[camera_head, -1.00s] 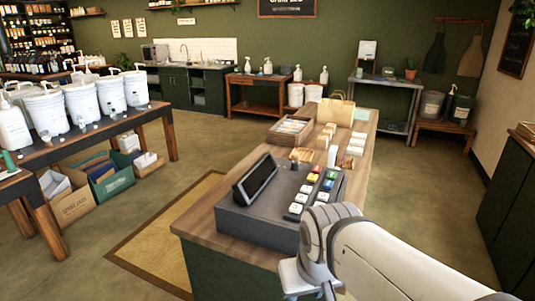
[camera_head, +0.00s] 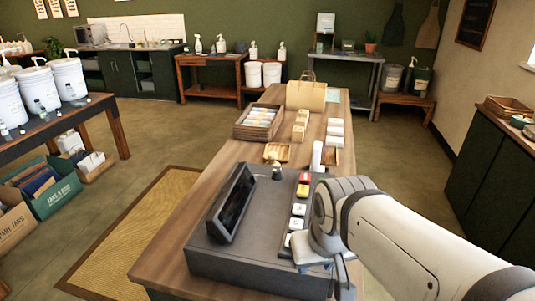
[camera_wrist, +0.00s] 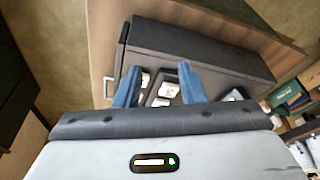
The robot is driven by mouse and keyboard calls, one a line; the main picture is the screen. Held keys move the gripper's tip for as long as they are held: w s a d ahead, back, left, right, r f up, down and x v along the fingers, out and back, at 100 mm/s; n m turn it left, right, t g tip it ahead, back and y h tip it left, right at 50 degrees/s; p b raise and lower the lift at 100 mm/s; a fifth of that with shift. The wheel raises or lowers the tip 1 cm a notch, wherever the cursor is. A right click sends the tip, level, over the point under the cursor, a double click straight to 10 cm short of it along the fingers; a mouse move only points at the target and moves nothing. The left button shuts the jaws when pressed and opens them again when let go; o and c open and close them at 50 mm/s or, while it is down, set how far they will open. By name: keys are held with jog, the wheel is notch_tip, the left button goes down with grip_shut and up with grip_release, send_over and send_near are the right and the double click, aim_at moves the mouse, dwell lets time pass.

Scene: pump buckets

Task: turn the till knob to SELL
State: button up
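The till (camera_head: 265,260) is a dark grey box on the wooden counter, with a tilted black screen (camera_head: 236,203) on its left. In the wrist view, my gripper (camera_wrist: 158,82) has two blue fingers spread apart with nothing held. White keys (camera_wrist: 169,91) of the till (camera_wrist: 205,52) show between them. The knob is not seen there.
The counter (camera_head: 170,262) also holds a tray of packets (camera_head: 258,123), a paper bag (camera_head: 306,95), small boxes (camera_head: 300,126) and a white cylinder (camera_head: 317,157) beyond the till. A dark cabinet (camera_head: 490,175) stands at the right.

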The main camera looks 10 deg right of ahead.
jog(key=shift+d, duration=0.1)
jog(key=shift+o, duration=1.1)
jog(key=shift+w, duration=0.35)
jog(key=shift+o, duration=0.7)
jog(key=w+r, duration=0.2)
jog(key=w, duration=0.4)
jog(key=shift+w+d+r+n+p, duration=0.25)
jog(key=shift+d+r+n+p, duration=0.05)
jog(key=shift+r+n, duration=0.1)
jog(key=n+y+p, duration=0.2)
jog(key=n, duration=0.2)
send_near(277, 170)
jog(key=f, duration=0.1)
jog(key=shift+t, duration=0.4)
jog(key=p+x, duration=0.2)
jog(key=x, duration=0.6)
jog(key=shift+s+a, duration=0.1)
